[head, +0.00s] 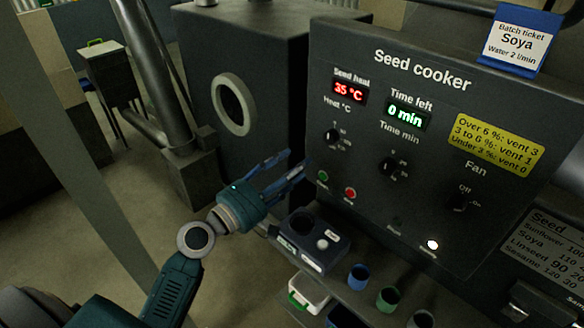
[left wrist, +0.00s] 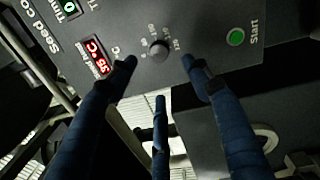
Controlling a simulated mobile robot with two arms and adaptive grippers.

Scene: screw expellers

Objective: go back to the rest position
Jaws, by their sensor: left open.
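My left gripper (head: 293,166) is open and empty, in front of the lower left edge of the dark seed cooker panel (head: 440,160). Its fingertips point at the panel, close to the green button (head: 322,176) and below the heat knob (head: 333,136). In the left wrist view, the spread blue fingers (left wrist: 160,72) have nothing between them. The heat knob (left wrist: 158,48) shows just beyond the tips, and the green start button (left wrist: 235,38) is to their right. I cannot tell whether any fingertip touches the panel. My right gripper is not in view.
A shelf under the panel holds a dark blue device (head: 311,242) and several cups, including a blue one (head: 358,277). The dark cooker body (head: 270,70) with a round port stands behind my gripper. Floor (head: 115,190) is open at the left, past a grey post (head: 75,140).

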